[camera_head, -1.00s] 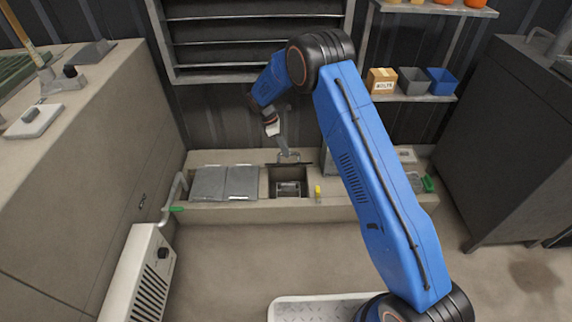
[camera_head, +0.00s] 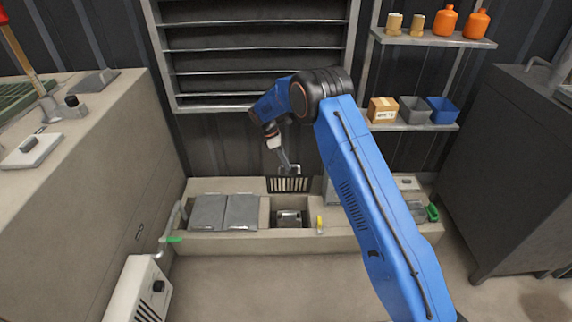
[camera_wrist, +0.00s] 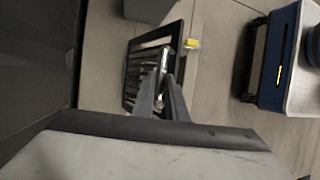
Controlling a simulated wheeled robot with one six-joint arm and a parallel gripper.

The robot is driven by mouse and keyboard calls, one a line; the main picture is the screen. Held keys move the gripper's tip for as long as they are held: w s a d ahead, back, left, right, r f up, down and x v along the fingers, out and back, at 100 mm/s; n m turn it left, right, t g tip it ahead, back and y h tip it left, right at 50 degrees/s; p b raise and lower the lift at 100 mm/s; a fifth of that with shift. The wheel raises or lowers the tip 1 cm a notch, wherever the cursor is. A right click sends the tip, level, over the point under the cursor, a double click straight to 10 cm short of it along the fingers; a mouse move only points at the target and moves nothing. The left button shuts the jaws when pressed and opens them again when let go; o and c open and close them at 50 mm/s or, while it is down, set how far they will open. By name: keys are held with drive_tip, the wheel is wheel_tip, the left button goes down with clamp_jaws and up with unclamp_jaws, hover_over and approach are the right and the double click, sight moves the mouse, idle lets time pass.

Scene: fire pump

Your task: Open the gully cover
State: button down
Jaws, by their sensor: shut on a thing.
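The gully cover (camera_head: 290,185) is a dark slotted grate. It stands tilted up at the back edge of the square gully opening (camera_head: 291,205) in the low concrete ledge. My gripper (camera_head: 291,170) is at the cover's top edge, shut on it. In the wrist view the slotted cover (camera_wrist: 132,72) lies beyond my gripper's fingers (camera_wrist: 164,82), which hide part of it. A metallic thing (camera_head: 289,217) shows inside the open gully; I cannot tell what it is.
Two grey plates (camera_head: 225,212) lie left of the opening. A small yellow thing (camera_head: 320,223) stands at its right. A pipe with a green handle (camera_head: 173,239) is at the ledge's left end. A dark cabinet (camera_head: 510,170) stands right. The floor in front is clear.

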drive_tip(key=shift+s+d+f, duration=0.1)
drive_tip(key=shift+f, duration=0.15)
drive_tip(key=c, duration=1.8)
unclamp_jaws()
drive_tip(key=shift+o, duration=0.2)
drive_tip(key=shift+r, duration=0.15)
drive_tip(key=v, duration=0.7)
drive_tip(key=shift+r, duration=0.1)
